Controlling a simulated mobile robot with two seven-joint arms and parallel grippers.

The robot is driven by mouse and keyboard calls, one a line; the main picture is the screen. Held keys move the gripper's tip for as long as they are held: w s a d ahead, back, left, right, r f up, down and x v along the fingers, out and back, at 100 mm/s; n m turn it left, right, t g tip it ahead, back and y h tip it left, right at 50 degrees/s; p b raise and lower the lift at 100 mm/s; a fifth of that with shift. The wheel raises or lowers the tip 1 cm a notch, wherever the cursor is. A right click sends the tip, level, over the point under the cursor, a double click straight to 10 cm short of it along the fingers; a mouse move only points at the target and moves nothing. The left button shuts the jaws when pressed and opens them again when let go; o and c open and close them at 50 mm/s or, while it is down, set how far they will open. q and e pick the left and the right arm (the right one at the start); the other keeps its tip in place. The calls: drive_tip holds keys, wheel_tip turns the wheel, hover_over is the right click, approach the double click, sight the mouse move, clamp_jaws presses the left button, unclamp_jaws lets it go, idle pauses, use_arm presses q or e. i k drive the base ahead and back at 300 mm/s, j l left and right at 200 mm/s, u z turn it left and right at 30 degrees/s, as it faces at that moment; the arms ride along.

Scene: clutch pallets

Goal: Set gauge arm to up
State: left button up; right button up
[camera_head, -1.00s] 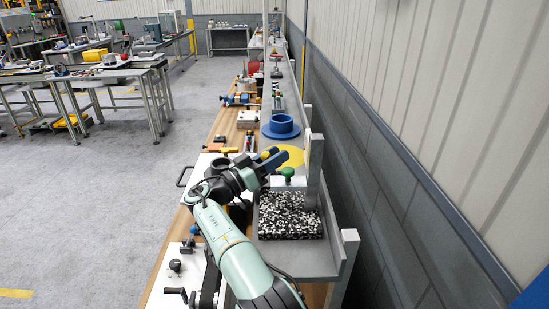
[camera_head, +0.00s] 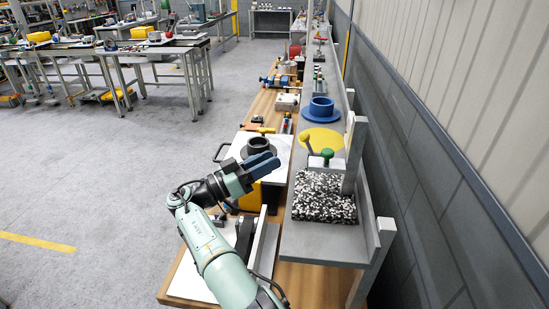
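A black-and-white speckled block (camera_head: 323,197) lies on the grey shelf, with a grey upright post (camera_head: 354,153) at its right back corner. Beside the post is a small white part with a green knob (camera_head: 327,153) on top. My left gripper is out of view.
A black ring (camera_head: 261,145) stands on a white plate just behind my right gripper. A blue round flanged part (camera_head: 321,108) and a yellow disc (camera_head: 322,139) are farther back on the shelf. A wall runs along the right.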

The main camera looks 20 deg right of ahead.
sight(327, 164)
drive_tip(key=k+j, duration=0.2)
drive_tip(key=k, duration=0.3)
drive_tip(key=k+j, duration=0.25)
drive_tip(key=k, duration=0.2)
drive_tip(key=k+j, duration=0.2)
drive_tip(key=k, duration=0.3)
